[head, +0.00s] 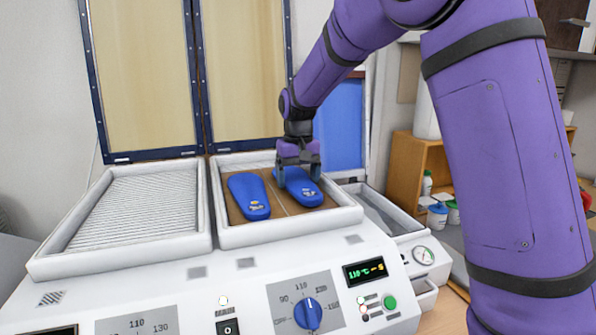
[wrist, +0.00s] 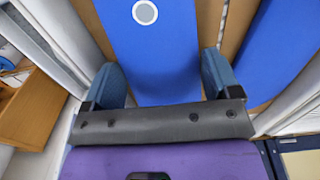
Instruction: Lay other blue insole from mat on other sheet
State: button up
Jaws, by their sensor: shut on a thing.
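My gripper (head: 298,168) points down over the right-hand compartment of the white machine and is shut on a blue insole (head: 304,191). The wrist view shows this insole (wrist: 160,50) between the two fingers (wrist: 163,78), with a pale round mark on it. The insole lies on or just above the right brown sheet (head: 322,203); I cannot tell if it touches. A second blue insole (head: 249,196) lies to its left on the left brown sheet (head: 277,209), and it also shows at the right of the wrist view (wrist: 283,50). The mat is not clearly visible.
The left compartment (head: 130,205) is empty, with a ribbed floor. Two framed panels (head: 140,75) stand upright behind. The control panel with knobs (head: 309,312) is in front. A wooden shelf (head: 402,170) with small bottles stands at the right.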

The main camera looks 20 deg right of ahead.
jog(key=shift+f, duration=0.5)
dwell(0.8)
jog(key=o, duration=0.8)
jog(key=shift+c, duration=0.2)
notch_tip(320, 180, up, 11)
jog(key=shift+f, duration=0.1)
